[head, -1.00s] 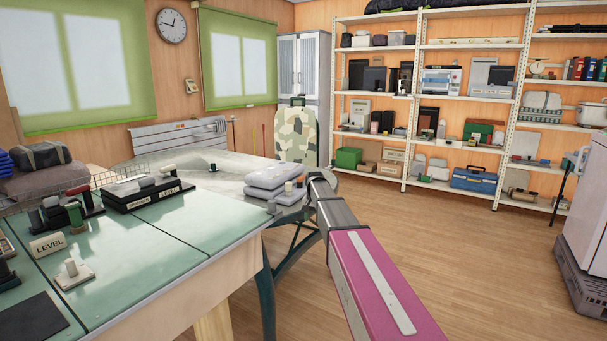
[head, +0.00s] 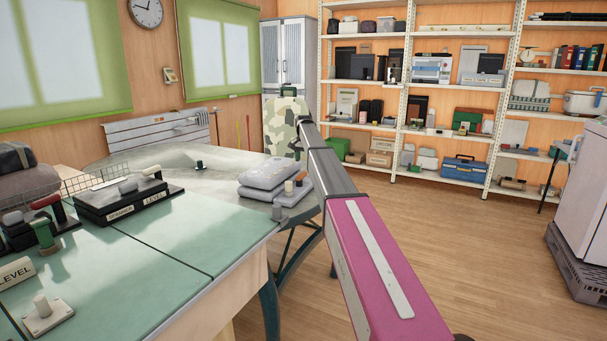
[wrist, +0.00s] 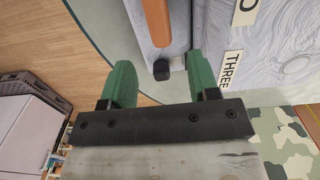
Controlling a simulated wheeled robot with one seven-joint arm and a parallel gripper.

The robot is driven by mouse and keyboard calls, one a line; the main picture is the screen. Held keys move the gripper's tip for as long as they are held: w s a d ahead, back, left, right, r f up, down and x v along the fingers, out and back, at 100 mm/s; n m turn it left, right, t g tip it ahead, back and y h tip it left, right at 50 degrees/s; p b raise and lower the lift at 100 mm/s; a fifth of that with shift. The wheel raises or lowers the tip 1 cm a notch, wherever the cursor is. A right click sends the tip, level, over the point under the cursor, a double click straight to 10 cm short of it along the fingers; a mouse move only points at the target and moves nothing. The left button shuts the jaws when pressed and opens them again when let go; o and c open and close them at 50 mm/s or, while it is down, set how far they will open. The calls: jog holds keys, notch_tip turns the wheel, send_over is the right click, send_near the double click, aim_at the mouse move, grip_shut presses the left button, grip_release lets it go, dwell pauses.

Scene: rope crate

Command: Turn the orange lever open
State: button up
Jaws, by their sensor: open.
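In the wrist view, the orange lever (wrist: 157,20) runs along a grey block or panel at the top middle, and a dark rounded piece (wrist: 161,70) sits just below its near end. My gripper (wrist: 158,62) is open, with its two green fingers spread on either side of that piece. The fingers hold nothing, and I cannot tell whether either touches the panel. A label reading THREE (wrist: 230,70) is to the right of the lever.
Grey folded bags (head: 268,175) lie near my arm. Shelves (head: 405,95) line the back.

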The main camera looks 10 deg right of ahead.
aim_at(304, 172)
notch_tip(304, 172, down, 8)
jog(key=shift+r, duration=0.2)
grip_shut()
